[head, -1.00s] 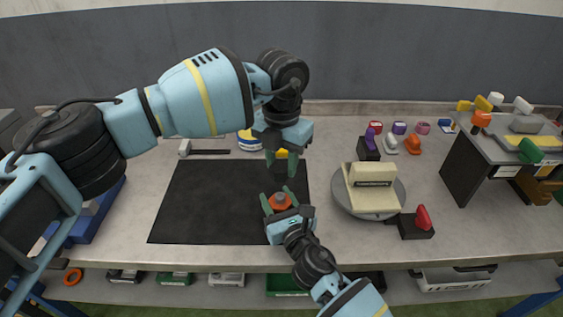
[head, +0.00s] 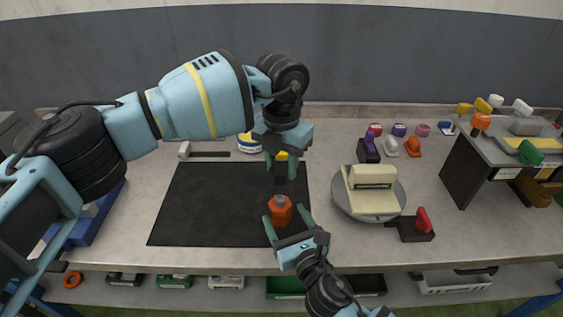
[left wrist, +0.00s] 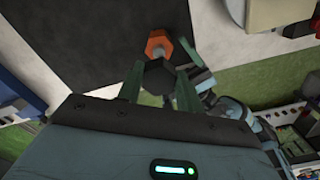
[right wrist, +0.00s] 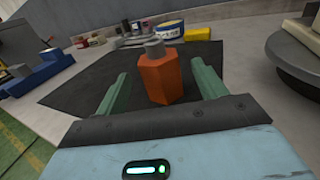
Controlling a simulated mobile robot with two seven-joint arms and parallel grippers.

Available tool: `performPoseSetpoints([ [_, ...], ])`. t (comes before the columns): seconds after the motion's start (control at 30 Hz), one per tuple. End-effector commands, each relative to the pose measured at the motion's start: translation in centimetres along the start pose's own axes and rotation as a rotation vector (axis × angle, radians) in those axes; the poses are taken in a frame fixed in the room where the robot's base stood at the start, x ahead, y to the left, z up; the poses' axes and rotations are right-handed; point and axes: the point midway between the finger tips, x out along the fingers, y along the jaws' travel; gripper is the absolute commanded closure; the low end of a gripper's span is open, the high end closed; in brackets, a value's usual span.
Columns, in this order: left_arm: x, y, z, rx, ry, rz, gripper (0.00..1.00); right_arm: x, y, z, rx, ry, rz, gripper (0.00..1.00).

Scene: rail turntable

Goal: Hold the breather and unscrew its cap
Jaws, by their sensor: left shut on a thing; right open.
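The breather (head: 281,213) is an orange hexagonal body with a grey top, upright over the black mat. It also shows in the right wrist view (right wrist: 160,78) and beyond the left fingers in the left wrist view (left wrist: 158,43). My left gripper (head: 281,168) is shut on the black cap (left wrist: 157,78), a dark hexagonal piece held above and apart from the breather. My right gripper (head: 286,218) is open, its fingers on either side of the breather with gaps showing in its wrist view. The breather's underside is hard to see.
The black mat (head: 205,205) is mostly clear. A turntable (head: 397,192) with a cream block stands right of it. A dark block with a red piece (head: 417,225) lies near the front edge. A blue-and-white round container (head: 248,143) stands behind the mat.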

Motion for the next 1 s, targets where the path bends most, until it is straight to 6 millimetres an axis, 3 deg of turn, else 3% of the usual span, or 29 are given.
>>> performPoseSetpoints([
  [0.2, 0.0, 0.0, 0.0, 0.0, 0.0, 0.0, 0.92, -4.0, 0.0, 0.0, 0.001, 0.002, 0.0, 0.3],
  [0.4, 0.0, 0.0, 0.0, 0.0, 0.0, 0.0, 0.92, -5.8, 0.0, 0.0, 0.001, 0.001, 0.0, 0.3],
  [1.0, 0.0, 0.0, 0.0, 0.0, 0.0, 0.0, 0.92, -6.1, 0.0, 0.0, 0.001, 0.001, -0.001, 0.3],
])
